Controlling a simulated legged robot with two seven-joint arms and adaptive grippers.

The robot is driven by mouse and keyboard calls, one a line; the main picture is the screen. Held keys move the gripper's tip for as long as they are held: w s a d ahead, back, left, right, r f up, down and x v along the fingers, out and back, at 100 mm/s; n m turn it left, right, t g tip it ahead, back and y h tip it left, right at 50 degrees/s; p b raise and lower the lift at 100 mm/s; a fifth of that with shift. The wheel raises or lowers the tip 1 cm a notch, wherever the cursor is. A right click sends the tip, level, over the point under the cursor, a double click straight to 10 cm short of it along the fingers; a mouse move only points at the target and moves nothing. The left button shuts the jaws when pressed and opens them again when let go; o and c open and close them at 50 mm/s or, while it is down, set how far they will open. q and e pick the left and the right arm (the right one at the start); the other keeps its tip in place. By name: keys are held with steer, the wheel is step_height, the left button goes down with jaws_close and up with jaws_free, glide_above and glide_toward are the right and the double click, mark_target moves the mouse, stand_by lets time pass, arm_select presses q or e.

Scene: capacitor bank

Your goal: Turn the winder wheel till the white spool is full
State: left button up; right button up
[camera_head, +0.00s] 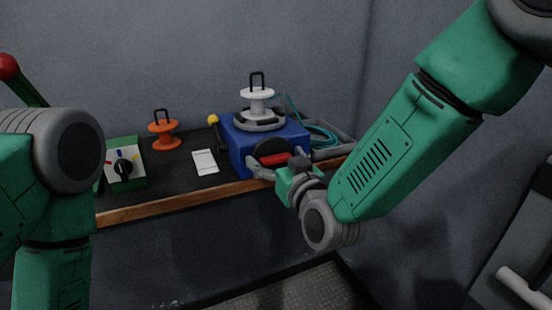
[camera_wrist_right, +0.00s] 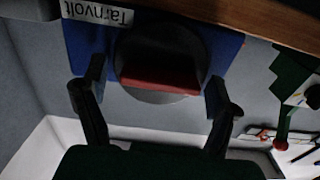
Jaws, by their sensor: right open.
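The blue winder box (camera_head: 240,149) stands on the bench. The white spool (camera_head: 257,101) sits upright on its grey top, with a black loop above it. No wound cable is clear on it. The dark winder wheel (camera_head: 270,147) with a red grip bar (camera_head: 274,160) is on the box's front. My right gripper (camera_head: 290,165) is at the front, open, facing the wheel. In the right wrist view the wheel (camera_wrist_right: 160,48) and red bar (camera_wrist_right: 158,78) lie between the spread fingers (camera_wrist_right: 156,80); contact cannot be told. My left arm shows, but its gripper does not.
A teal cable coil (camera_head: 318,134) lies right of the box. An orange spool (camera_head: 163,130), a white card (camera_head: 205,162) and a green switch box (camera_head: 124,168) stand to the left. A red-knobbed lever (camera_head: 9,68) rises at far left. The wooden bench edge (camera_head: 170,205) runs in front.

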steer(key=c, duration=0.9)
steer(key=shift+o, duration=0.2)
steer(key=shift+m, duration=0.3)
steer(key=m, duration=0.5)
steer(key=shift+d, duration=0.1)
steer(key=m, duration=0.6)
steer(key=shift+w+d+f, duration=0.1)
steer(key=shift+f, duration=0.1)
steer(key=m+b, duration=0.2)
steer(key=m, duration=0.4)
steer(key=shift+f, duration=0.15)
